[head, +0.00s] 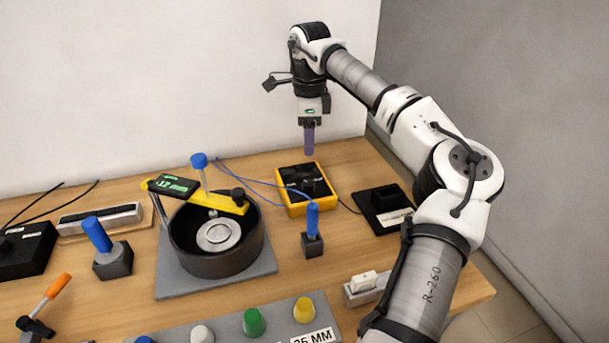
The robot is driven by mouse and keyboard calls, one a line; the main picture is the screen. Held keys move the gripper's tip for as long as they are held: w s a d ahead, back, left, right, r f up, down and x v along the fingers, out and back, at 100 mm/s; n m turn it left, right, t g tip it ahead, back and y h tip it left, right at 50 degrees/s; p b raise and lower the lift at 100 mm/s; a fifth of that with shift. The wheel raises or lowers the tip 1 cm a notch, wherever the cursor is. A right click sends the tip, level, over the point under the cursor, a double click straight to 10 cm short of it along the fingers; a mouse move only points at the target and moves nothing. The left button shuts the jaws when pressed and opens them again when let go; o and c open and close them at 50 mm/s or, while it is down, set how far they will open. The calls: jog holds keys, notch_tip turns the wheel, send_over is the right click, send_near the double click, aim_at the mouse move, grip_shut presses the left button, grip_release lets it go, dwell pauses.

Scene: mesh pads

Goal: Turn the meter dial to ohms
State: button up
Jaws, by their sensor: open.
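The meter (287,206) is a yellow-framed box with a black face, lying on the table right of centre toward the back. Its dial appears as a dark knob (308,187) on the face; its pointer and markings are too small to read. My gripper (309,152) hangs pointing down above the meter's back edge, apart from it. Its purplish fingers are open, though seen edge-on, and nothing shows between them.
A blue-handled probe (312,220) stands in a dark holder in front of the meter, with blue leads nearby. A round black pot (216,262) with a yellow bridge stands left. A black pad (372,212) lies right. Coloured knobs (254,322) line the front.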

aim_at(308, 182)
notch_tip(308, 182, down, 12)
jog(key=p, duration=0.2)
jog(key=shift+f+p, duration=0.25)
jog(key=shift+p, duration=0.15)
jog(key=c, duration=1)
